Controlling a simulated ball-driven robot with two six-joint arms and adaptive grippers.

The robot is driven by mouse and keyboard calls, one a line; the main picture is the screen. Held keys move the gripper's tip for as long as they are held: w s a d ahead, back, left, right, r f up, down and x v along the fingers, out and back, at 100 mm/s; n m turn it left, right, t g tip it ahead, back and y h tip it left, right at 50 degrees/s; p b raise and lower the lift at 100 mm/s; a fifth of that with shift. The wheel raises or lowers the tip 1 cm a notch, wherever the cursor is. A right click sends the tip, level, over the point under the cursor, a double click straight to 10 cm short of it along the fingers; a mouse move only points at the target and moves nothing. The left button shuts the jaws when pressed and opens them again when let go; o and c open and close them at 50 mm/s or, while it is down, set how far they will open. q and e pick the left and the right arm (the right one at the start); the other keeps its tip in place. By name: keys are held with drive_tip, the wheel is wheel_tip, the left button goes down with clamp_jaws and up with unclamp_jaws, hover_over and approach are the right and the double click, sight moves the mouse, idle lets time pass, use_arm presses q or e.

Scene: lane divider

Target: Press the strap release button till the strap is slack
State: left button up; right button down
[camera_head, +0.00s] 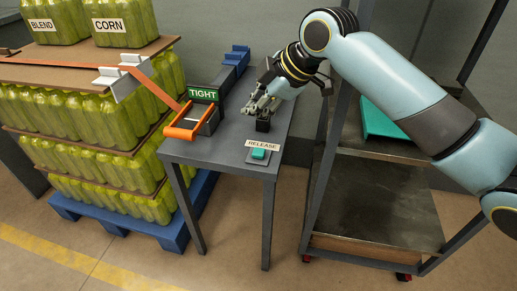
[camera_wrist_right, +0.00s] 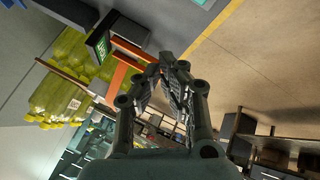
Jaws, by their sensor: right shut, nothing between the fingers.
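The teal release button (camera_head: 258,154) sits on a small grey box under a RELEASE label (camera_head: 263,144), near the front edge of the grey table. The orange strap (camera_head: 150,85) runs from the bottle stack over a grey corner piece to an orange-handled ratchet (camera_head: 186,127). A green sign (camera_head: 203,94) reads TIGHT. My right gripper (camera_head: 254,108) is shut and empty above the table, behind the button and apart from it. Its closed fingers also show in the right wrist view (camera_wrist_right: 168,62). My left gripper is not in view.
A small black block (camera_head: 263,125) stands on the table (camera_head: 230,158) just below my right gripper. Stacked yellow-green bottles (camera_head: 85,120) on a blue pallet (camera_head: 125,223) stand at the left. A shelf rack (camera_head: 385,205) stands at the right.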

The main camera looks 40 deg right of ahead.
drive_tip(key=f+b, duration=0.1)
drive_tip(key=b, duration=0.6)
hover_over(256, 153)
wheel_tip(256, 153, down, 6)
drive_tip(key=shift+w+f, duration=0.1)
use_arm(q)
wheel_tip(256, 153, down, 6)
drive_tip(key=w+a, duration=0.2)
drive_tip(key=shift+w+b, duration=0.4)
use_arm(e)
drive_tip(key=shift+f, duration=0.85)
drive_tip(key=shift+f, duration=0.1)
drive_tip(key=shift+f, duration=0.25)
